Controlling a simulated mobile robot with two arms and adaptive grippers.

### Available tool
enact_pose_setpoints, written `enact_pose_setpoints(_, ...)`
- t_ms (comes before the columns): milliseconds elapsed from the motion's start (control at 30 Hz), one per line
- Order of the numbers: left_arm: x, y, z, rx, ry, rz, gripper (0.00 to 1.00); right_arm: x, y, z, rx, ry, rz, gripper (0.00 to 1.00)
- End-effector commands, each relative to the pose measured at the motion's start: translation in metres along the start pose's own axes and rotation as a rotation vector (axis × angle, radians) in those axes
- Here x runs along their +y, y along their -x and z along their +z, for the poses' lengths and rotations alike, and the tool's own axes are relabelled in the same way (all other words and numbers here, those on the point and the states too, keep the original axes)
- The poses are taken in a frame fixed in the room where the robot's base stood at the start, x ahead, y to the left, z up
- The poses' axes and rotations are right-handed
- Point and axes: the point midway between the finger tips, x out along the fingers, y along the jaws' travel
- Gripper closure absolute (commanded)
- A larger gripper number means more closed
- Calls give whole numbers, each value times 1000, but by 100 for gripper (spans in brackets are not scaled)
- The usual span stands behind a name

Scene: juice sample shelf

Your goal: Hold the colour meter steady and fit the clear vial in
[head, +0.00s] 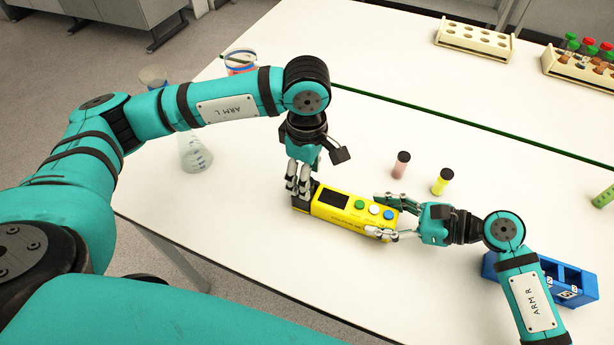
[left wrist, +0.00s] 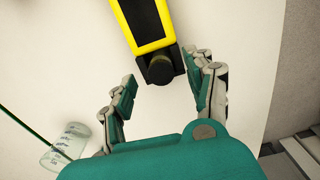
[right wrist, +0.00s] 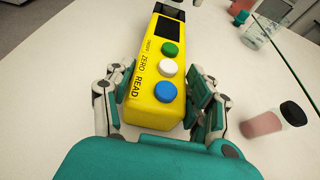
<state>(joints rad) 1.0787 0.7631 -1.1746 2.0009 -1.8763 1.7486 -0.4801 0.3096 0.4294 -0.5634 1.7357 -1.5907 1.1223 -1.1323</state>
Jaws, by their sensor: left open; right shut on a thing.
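The yellow colour meter (head: 330,212) lies on the white table, with a dark screen and green, white and blue buttons. My right gripper (head: 384,215) is shut on its button end; the right wrist view shows the fingers on both sides of the meter (right wrist: 152,115). My left gripper (head: 297,190) is open at the meter's black far end. In the left wrist view, a dark round cap-like piece (left wrist: 160,69) stands at that end between the open fingers. It may be the clear vial's cap; no clear glass shows, and how deep it sits is hidden.
A pink vial (head: 401,164) and a yellow vial (head: 442,181) stand behind the meter. A blue rack (head: 490,267) is at right, under my right arm. Wooden racks (head: 474,42) stand at the back. A flask (head: 194,155) and a beaker (head: 240,62) are at left.

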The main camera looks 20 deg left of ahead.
Motion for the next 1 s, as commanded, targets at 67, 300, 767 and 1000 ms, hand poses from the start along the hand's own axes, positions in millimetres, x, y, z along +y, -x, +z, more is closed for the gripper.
enact_pose_setpoints(67,1,16,0,-2,-1,6,45,0,0,0,0,-1,0,93)
enact_pose_setpoints(300,1,68,1,-2,-1,5,45,0,0,0,1,-1,0,93)
enact_pose_setpoints(767,0,107,0,-1,-1,0,45,0,0,0,1,-1,0,93)
enact_pose_setpoints(1000,0,106,0,-1,0,0,45,0,0,0,1,-1,0,93)
